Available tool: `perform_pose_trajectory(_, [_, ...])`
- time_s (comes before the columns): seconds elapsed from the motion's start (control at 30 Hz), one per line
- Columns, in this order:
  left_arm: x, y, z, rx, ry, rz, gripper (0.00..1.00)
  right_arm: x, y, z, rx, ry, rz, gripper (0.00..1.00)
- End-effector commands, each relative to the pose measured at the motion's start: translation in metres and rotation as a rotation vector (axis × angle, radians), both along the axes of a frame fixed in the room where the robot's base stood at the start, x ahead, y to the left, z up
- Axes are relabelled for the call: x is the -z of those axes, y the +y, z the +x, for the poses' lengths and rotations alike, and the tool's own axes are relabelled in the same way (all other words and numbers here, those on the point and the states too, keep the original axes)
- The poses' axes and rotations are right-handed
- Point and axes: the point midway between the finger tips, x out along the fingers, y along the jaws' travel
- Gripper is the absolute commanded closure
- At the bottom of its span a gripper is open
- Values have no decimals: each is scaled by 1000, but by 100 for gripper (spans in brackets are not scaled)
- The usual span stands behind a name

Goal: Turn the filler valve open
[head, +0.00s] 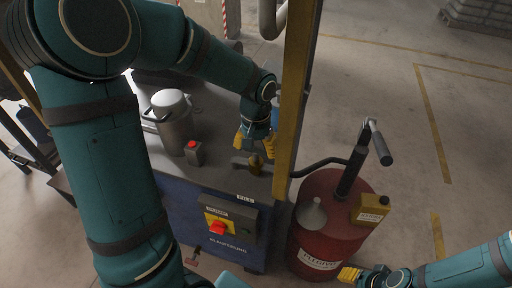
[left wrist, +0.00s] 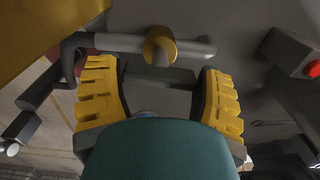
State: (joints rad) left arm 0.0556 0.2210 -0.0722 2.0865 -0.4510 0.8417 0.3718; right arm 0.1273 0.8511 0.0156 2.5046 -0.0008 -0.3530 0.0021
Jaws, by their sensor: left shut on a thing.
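The filler valve (head: 256,165) is a small brass-coloured fitting on the grey top of the blue machine, near its right edge. In the left wrist view its round brass hub (left wrist: 159,45) sits on a grey pipe (left wrist: 198,48). My left gripper (head: 255,151) is over the valve, fingers pointing down. In the left wrist view its yellow fingers (left wrist: 160,98) stand on both sides of a dark grey bar (left wrist: 158,76) beside the hub, and are shut on it. My right gripper (head: 350,274) is low at the right, away from the valve; its jaw state is unclear.
A yellow post (head: 291,95) stands close right of my left gripper. A red drum (head: 318,248) with a pump and hose is to the right. A metal pot (head: 172,122) and a red-button box (head: 194,152) are left of the valve. A red switch (head: 217,228) is on the front.

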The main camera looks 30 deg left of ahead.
Motion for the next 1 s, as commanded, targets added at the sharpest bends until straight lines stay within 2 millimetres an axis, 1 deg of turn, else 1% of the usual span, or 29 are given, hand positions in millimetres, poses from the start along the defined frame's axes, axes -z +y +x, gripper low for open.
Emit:
perform_pose_trajectory(0.2, [0,0,0,-50,-1,0,65,1,0,0,0,-1,0,53])
perform_pose_trajectory(0.67, [0,0,0,-60,-1,0,65,1,0,0,0,0,0,53])
perform_pose_trajectory(0.7, [0,0,0,-60,-1,0,17,1,0,0,0,0,0,53])
perform_pose_trajectory(0.73, [0,0,0,-60,-1,0,6,1,0,0,0,0,0,53])
perform_pose_trajectory(0.77, [0,0,0,-60,-1,0,0,1,0,0,0,0,0,53])
perform_pose_trajectory(1.0, [-1,0,0,-59,-1,0,0,1,0,0,0,0,0,53])
